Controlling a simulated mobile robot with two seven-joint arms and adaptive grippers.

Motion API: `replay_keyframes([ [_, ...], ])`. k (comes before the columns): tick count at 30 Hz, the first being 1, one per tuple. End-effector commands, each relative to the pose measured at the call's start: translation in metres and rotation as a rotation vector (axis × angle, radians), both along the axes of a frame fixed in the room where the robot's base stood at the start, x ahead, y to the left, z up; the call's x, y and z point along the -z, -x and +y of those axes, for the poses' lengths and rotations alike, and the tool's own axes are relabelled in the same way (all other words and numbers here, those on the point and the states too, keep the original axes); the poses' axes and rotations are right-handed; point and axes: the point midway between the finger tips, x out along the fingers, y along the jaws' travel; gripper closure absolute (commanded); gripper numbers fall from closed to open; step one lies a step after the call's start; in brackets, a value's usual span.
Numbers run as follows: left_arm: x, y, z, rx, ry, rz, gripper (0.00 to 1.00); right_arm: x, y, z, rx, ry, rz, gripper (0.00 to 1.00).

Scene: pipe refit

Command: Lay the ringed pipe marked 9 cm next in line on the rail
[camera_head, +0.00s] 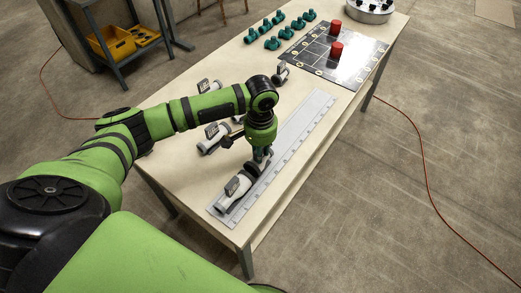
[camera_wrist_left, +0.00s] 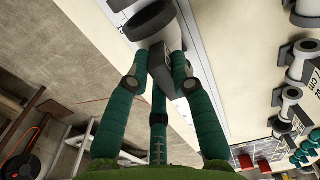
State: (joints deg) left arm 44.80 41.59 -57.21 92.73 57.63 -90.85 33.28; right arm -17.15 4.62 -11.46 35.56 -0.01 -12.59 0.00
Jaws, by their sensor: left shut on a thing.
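The rail (camera_head: 289,143) is a long pale grey strip with tick marks along the right part of the table. A white-grey pipe (camera_head: 232,196) with a dark tag lies at its near end. My left gripper (camera_head: 262,153) is over the rail just beyond that pipe, shut on a pipe (camera_head: 254,168) with a dark ring, mostly hidden under the fingers. In the left wrist view the green fingers (camera_wrist_left: 160,75) close around a grey block on a white pipe with a thick dark ring (camera_wrist_left: 150,19). I cannot read its mark, nor tell whether it touches the rail.
Loose tagged pipes lie left of the rail, among them one pipe (camera_head: 213,141) and another (camera_head: 280,73). Several green fittings (camera_head: 271,43) and a dark board (camera_head: 349,69) with red cylinders (camera_head: 336,49) are at the far end. The rail's far part is clear.

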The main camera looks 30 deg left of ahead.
Motion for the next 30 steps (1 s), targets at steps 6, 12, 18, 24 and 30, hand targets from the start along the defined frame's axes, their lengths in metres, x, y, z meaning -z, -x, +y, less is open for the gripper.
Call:
replay_keyframes([
  [6,0.0085,-0.0003,-0.0007,0.001,0.001,-0.002,1.00,-0.0023,0.0006,-0.0006,0.001,0.001,0.001,0.32],
  [12,0.0097,-0.0001,-0.0009,0.000,0.001,-0.001,1.00,-0.0024,0.0008,-0.0007,0.001,0.001,0.002,0.32],
  [18,0.0115,-0.0002,-0.0007,0.000,0.001,-0.001,0.53,-0.0025,0.0010,-0.0008,0.001,0.001,0.002,0.32],
  [24,0.0114,-0.0001,-0.0006,0.000,0.001,-0.001,0.53,-0.0025,0.0012,-0.0006,0.001,0.001,0.002,0.32],
  [30,0.0017,-0.0008,-0.0003,0.000,0.000,-0.003,0.53,0.0001,0.0013,-0.0005,0.001,0.001,0.003,0.32],
])
